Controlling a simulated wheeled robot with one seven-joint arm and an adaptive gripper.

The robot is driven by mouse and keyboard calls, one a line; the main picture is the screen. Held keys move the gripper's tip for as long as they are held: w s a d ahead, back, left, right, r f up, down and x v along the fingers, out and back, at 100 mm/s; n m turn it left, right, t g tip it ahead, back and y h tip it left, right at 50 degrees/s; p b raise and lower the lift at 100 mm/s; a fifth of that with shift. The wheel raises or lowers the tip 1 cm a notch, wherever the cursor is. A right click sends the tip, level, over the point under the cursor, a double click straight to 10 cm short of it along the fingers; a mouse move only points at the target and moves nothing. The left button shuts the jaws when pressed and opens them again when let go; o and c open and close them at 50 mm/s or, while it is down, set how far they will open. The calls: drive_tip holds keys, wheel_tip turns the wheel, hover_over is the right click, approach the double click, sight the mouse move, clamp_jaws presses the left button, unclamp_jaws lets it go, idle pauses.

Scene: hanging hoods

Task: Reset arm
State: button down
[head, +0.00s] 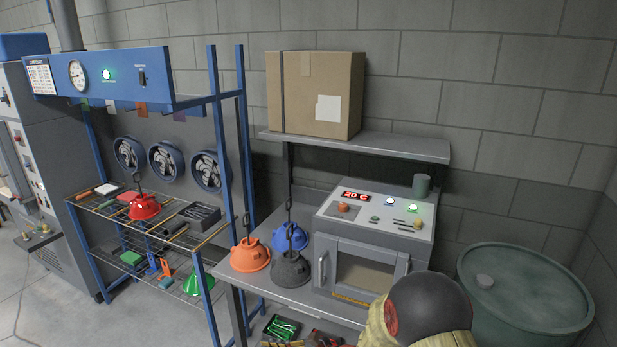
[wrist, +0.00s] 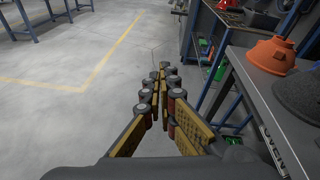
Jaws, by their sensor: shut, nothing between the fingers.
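My gripper (wrist: 162,75) shows in the wrist view, its yellow and dark fingers shut together with nothing between them. It is over the open floor, left of the grey oven table (wrist: 248,82). In the head view only a rounded dark and tan part of my arm (head: 430,305) shows at the bottom right, and the gripper is out of that view. An orange hood (head: 250,256), a blue hood (head: 290,238) and a dark grey hood (head: 290,270) stand on the table with hooks upward. The orange hood also shows in the wrist view (wrist: 272,55).
A small oven (head: 365,245) reading 20 C stands on the table under a shelf with a cardboard box (head: 315,92). A blue rack (head: 213,180) holds a red hood (head: 144,208) above and a green hood (head: 194,284) below. A green barrel (head: 525,295) stands right. Floor left of my gripper is clear.

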drive_tip(key=s+d+r+n+g+h, duration=0.2)
drive_tip(key=s+d+n, duration=0.1)
drive_tip(key=s+n, duration=0.3)
drive_tip(key=s+d+r+n+g+h, duration=0.2)
drive_tip(key=s+d+r+n+g, duration=0.1)
drive_tip(key=s, duration=0.5)
drive_tip(key=s+d+r+n+g+h, duration=0.2)
drive_tip(key=s+d+n, duration=0.25)
drive_tip(key=s, duration=0.25)
drive_tip(key=s+d+r+n+t+h, duration=0.2)
drive_tip(key=s+d+r+n+h, duration=0.15)
drive_tip(key=d, duration=0.35)
drive_tip(key=s+d+r+n+t+h, duration=0.1)
drive_tip(key=s+d+r+n+h, duration=0.15)
drive_tip(key=d+r, duration=0.4)
drive_tip(key=s+d+r+t+h, duration=0.2)
drive_tip(key=d+r+t, duration=0.2)
drive_tip(key=d+r, duration=0.2)
wheel_tip(320, 180, up, 2)
drive_tip(key=shift+r+n, duration=0.1)
drive_tip(key=shift+n, duration=0.35)
